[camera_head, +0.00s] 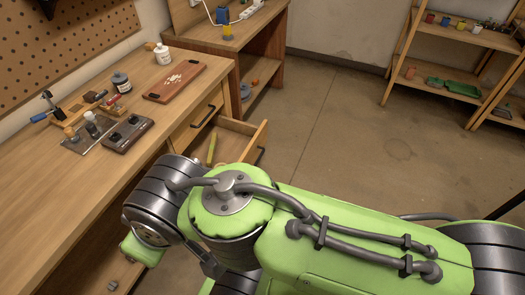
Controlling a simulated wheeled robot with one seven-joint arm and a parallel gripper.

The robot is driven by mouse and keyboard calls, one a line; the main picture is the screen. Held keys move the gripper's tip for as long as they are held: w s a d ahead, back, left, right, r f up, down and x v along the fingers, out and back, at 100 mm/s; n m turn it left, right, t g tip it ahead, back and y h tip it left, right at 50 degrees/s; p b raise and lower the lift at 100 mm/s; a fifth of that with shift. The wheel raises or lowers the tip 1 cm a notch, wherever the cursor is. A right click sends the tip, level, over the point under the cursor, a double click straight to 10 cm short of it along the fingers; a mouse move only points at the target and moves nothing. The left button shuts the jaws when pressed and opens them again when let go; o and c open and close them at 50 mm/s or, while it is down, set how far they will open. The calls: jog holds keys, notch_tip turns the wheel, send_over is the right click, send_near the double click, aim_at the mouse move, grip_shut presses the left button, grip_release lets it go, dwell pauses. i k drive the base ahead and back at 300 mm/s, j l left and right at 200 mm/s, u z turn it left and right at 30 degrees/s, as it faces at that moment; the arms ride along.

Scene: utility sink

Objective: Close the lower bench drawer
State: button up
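The lower bench drawer (248,130) stands pulled out from the right end of the wooden workbench (60,190). Its dark handle (260,156) is on the front panel, facing right. A yellow-green stick-like item (212,148) lies inside it. My green and dark grey arm crosses the lower picture and hides the near part of the drawer. Another drawer front with a dark handle (204,116) sits above it and looks shut. My gripper cannot be made out in this view.
On the bench top are a brown board (174,82), a dark jar (121,83), a white bottle (163,54), a dark tray (129,134) and small tools. A second bench stands behind. Wooden shelves (460,85) stand at right. Floor (330,130) between is clear.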

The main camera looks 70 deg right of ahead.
aim_at(238, 141)
jog(key=z, duration=2.2)
jog(key=i+l+u, duration=0.1)
jog(key=u, duration=0.4)
jog(key=l+u, duration=0.25)
jog(key=u, duration=0.2)
jog(key=l+u, duration=0.2)
jog(key=u, duration=0.3)
jog(key=l+u, duration=0.25)
jog(key=u, duration=0.2)
